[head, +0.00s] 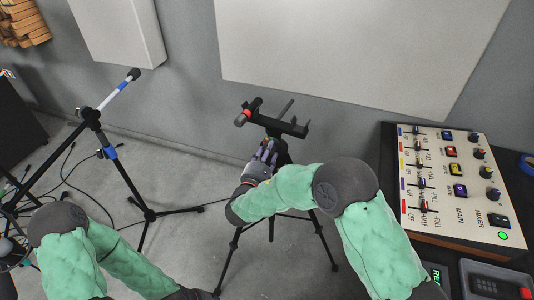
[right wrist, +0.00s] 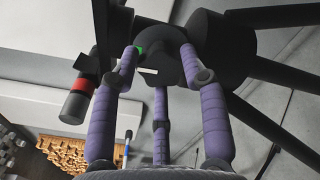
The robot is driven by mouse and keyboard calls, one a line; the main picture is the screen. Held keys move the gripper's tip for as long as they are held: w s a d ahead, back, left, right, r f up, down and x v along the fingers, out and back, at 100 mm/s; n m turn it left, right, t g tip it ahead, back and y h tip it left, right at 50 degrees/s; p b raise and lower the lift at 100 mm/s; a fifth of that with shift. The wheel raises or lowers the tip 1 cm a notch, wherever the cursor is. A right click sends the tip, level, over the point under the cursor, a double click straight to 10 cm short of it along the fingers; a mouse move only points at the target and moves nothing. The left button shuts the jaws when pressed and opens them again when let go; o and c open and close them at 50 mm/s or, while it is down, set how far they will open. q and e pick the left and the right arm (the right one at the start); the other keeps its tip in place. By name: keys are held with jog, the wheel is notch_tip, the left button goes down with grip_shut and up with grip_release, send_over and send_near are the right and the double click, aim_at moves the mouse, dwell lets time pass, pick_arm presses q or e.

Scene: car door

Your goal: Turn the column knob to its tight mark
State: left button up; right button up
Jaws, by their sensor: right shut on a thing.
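A black tripod (head: 272,128) stands on the floor in the middle of the head view, its legs spread. My right gripper (head: 268,152) is at the tripod's column, just below its head. In the right wrist view the purple fingers of my right gripper (right wrist: 160,68) are closed around a round black knob (right wrist: 160,45), the column knob.
A mixer panel (head: 450,185) stands on a dark table at right. A microphone stand (head: 120,165) and cables are at left. Wall panels hang behind.

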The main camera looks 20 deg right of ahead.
jog(key=shift+d+r+m, duration=0.3)
jog(key=shift+r+m, duration=0.1)
jog(key=shift+r, duration=0.1)
jog(key=o, duration=0.9)
jog(key=shift+o, duration=1.1)
jog(key=shift+f, duration=0.25)
jog(key=v, duration=1.2)
